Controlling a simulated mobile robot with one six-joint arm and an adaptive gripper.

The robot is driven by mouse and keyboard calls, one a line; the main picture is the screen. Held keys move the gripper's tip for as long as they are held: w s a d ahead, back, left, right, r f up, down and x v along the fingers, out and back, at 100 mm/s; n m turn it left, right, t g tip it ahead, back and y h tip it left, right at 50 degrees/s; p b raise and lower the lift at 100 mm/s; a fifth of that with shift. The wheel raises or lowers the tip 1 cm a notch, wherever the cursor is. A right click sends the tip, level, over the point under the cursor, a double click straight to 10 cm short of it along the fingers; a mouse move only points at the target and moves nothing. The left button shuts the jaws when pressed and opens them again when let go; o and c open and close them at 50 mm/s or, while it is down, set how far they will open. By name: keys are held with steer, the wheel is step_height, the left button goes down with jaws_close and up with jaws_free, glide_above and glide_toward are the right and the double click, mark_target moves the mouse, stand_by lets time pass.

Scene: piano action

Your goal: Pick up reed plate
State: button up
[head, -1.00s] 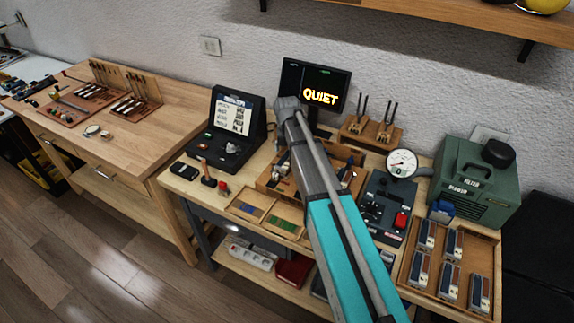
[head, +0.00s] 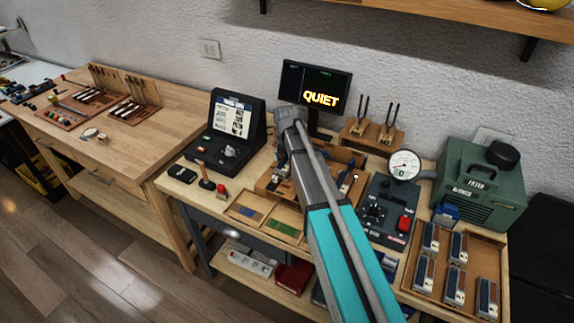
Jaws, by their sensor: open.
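No part is clearly readable as a reed plate at this size. Several narrow blocks with silvery faces (head: 455,283) stand in a wooden tray (head: 409,279) at the right of the bench. A shallow tray (head: 264,222) at the front holds a blue strip (head: 247,211) and a green strip (head: 283,228). A wooden box (head: 266,185) with small parts lies behind it, partly covered by my arm. My grey and teal arm reaches up across the middle of the bench. My gripper cannot be made out; the arm seems to hide it.
A control box with a red button (head: 405,223), a round dial gauge (head: 403,166) and a green machine (head: 480,185) stand right of my arm. A black case (head: 228,135) and a monitor reading QUIET (head: 316,90) stand left and behind. A second workbench (head: 130,150) is at the left.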

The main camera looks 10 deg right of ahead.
steer(key=c, duration=1.1)
steer(key=shift+c, duration=0.2)
step_height(320, 180, up, 3)
steer(key=p, duration=0.2)
steer(key=shift+f+p, duration=0.15)
steer(key=shift+p, duration=0.2)
steer(key=s+r+p, duration=1)
steer(key=s, duration=0.4)
steer(key=shift+d+r, duration=0.15)
steer(key=shift+d, duration=0.3)
